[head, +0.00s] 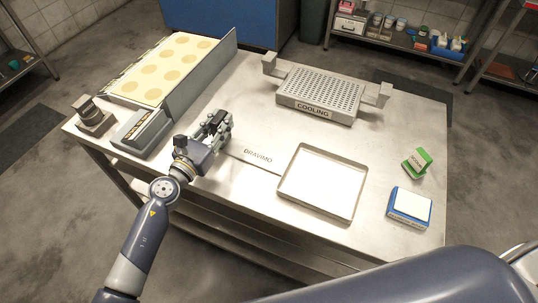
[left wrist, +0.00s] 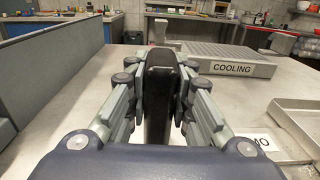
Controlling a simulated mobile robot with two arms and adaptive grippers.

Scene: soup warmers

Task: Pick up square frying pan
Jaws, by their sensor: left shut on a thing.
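My left gripper (head: 222,125) is over the left-middle part of the steel table. In the left wrist view its fingers (left wrist: 160,85) are shut on a black, handle-like bar (left wrist: 160,65) that stands between them. I cannot tell what the bar belongs to; no frying pan body shows clearly at its end. A shallow square metal pan or tray (head: 323,182) with a pale inside lies on the table to the right of the gripper, apart from it, with no handle visible. My right gripper is not in view.
A grey rack marked COOLING (head: 318,97) stands at the back. A pale board with round spots (head: 165,70) lies behind a grey panel at left, near a labelled grey box (head: 142,133). A DRAVIMO label (head: 257,156) lies mid-table.

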